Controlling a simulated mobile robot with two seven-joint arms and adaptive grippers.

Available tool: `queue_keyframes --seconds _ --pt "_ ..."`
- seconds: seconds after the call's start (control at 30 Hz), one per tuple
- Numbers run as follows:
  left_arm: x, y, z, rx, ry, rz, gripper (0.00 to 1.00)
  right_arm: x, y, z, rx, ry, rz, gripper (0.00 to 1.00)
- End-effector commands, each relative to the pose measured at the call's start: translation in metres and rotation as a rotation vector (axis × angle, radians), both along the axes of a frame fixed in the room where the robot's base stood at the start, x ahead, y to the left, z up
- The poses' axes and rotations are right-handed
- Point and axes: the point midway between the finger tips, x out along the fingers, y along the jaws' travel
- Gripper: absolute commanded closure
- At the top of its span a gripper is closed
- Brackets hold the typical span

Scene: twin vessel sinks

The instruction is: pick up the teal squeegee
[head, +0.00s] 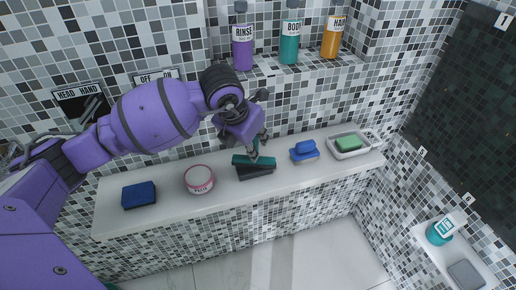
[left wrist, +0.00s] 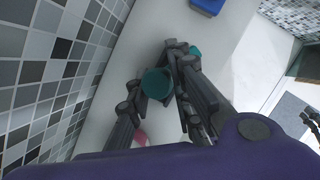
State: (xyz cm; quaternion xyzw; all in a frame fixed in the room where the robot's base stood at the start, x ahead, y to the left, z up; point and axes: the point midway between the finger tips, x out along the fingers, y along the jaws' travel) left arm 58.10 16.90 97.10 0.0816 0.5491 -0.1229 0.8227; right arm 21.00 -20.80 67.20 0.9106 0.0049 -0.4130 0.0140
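The teal squeegee (head: 242,160) is on the white ledge in the head view, with a dark block-like part below its teal bar. Its upright handle is partly hidden by my left gripper (head: 259,139), which points down over it. In the left wrist view the round teal handle end (left wrist: 156,83) is between the two fingers of my left gripper (left wrist: 152,78). The right-hand finger is close against the handle. A narrow gap shows at the other finger, so the gripper looks open around the handle.
On the white ledge (head: 225,204) are a dark blue sponge (head: 139,195), a pink-rimmed tub (head: 199,179), a blue brush-like item (head: 304,151) and a green soap in a white dish (head: 348,143). Purple (head: 242,47), teal (head: 290,42) and orange (head: 332,38) bottles stand on the shelf above.

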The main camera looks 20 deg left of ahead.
Motion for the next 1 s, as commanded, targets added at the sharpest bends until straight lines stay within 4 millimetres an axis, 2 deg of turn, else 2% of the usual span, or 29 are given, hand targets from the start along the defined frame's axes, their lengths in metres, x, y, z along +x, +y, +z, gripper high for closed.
queue_keyframes --seconds 0.03,0.1,0.4,0.57,0.73,0.87,1.0 --pt "0.000 0.001 0.000 0.002 0.000 0.001 0.91 0.000 0.000 0.000 0.000 -0.001 0.000 1.00" --pt "0.000 0.001 0.000 0.002 0.000 0.001 1.00 0.001 0.000 0.001 0.000 -0.002 0.000 1.00" --pt "0.000 0.001 0.001 0.002 -0.001 0.001 1.00 0.001 0.000 0.001 0.001 -0.003 0.001 1.00" --pt "0.001 0.001 0.009 0.002 -0.002 0.002 1.00 0.002 0.000 0.001 0.001 -0.004 0.001 1.00" --pt "0.001 0.000 0.034 0.001 -0.005 0.001 1.00 0.002 0.001 0.001 0.001 -0.005 0.001 1.00" --pt "-0.021 -0.006 0.059 0.002 -0.007 -0.004 1.00 0.003 0.001 0.002 0.001 -0.006 0.001 1.00" --pt "-0.048 -0.014 0.093 0.002 -0.008 -0.003 1.00 0.004 0.001 0.003 0.001 -0.008 0.001 1.00"
